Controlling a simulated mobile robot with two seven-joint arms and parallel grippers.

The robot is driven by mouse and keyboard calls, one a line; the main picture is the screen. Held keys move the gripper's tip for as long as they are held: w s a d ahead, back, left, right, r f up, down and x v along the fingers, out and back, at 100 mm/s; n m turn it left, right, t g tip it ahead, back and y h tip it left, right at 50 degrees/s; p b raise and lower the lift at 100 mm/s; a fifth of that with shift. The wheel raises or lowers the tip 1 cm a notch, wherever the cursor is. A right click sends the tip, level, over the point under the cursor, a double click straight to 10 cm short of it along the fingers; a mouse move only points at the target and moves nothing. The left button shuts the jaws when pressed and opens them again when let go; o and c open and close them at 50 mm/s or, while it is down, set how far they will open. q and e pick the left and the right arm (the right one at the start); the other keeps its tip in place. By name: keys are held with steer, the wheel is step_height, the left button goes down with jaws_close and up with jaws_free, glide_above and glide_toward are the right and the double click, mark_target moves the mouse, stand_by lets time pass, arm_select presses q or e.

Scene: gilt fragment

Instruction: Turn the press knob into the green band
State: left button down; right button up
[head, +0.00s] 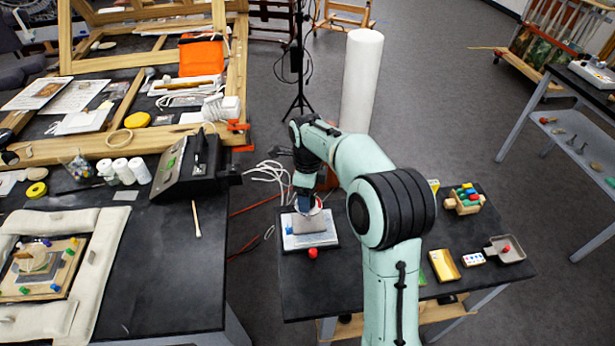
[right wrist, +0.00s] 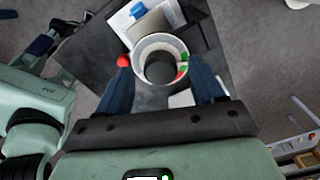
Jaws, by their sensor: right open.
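The press (head: 300,241) stands on the small dark table, with a pale base, a grey plate and a red ball (head: 313,253) at its front. In the right wrist view, its round dark knob (right wrist: 160,69) sits inside a white dial ring (right wrist: 143,50) with a green band (right wrist: 185,57) and a red patch (right wrist: 181,73) on the right side. My right gripper (right wrist: 163,80) is open, its blue fingers at either side of the ring; I cannot tell whether they touch it. In the head view my right arm and gripper hide most of the knob. My left gripper is not in view.
Right of the press lie a gold tray (head: 444,265), a small paint box (head: 473,259), a grey pan (head: 507,250) and a rack of coloured pieces (head: 465,200). A white roll (head: 361,85) stands behind. A cluttered bench with a black device (head: 183,175) is at left.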

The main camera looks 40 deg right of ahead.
step_height(320, 180, up, 12)
stand_by(0.3)
stand_by(0.5)
